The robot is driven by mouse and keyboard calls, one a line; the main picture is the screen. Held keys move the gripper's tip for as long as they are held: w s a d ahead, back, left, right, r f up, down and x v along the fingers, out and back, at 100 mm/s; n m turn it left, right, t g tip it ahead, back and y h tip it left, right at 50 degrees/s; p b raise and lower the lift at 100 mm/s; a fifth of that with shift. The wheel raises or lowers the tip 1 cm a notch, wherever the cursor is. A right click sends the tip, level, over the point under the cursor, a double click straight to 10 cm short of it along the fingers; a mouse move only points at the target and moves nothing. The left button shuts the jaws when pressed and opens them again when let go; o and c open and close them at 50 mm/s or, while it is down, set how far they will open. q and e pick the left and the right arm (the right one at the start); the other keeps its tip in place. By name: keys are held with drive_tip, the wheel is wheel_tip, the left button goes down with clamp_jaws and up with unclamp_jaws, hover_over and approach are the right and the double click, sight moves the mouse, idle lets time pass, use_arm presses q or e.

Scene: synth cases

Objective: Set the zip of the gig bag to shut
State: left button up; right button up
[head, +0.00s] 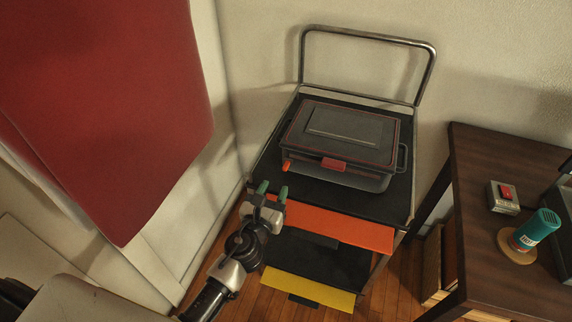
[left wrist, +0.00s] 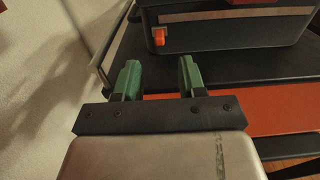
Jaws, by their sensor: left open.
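The gig bag (head: 340,130) is a dark grey case lying flat on the cart, with a thin red line around its lid. A small orange tab, which looks like the zip pull (head: 287,166), sits at its front left corner; it also shows in the left wrist view (left wrist: 159,37). A red patch (head: 333,164) is at the front middle. My left gripper (head: 272,190) is open and empty, in front of and a little left of the orange tab, apart from it. In the left wrist view its green fingers (left wrist: 158,78) point toward the bag. My right gripper is not in view.
The black-topped cart (head: 385,205) has a metal handle (head: 368,37) behind and orange and yellow drawers (head: 352,232) pulled out below. A dark table (head: 490,250) at right holds a switch box (head: 502,197) and a teal can (head: 537,229). A red panel hangs at left.

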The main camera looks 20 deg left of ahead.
sight(284, 169)
use_arm(q)
drive_tip(key=w, duration=0.9)
drive_tip(key=shift+w+d, duration=0.1)
drive_tip(key=shift+w, duration=0.15)
clamp_jaws()
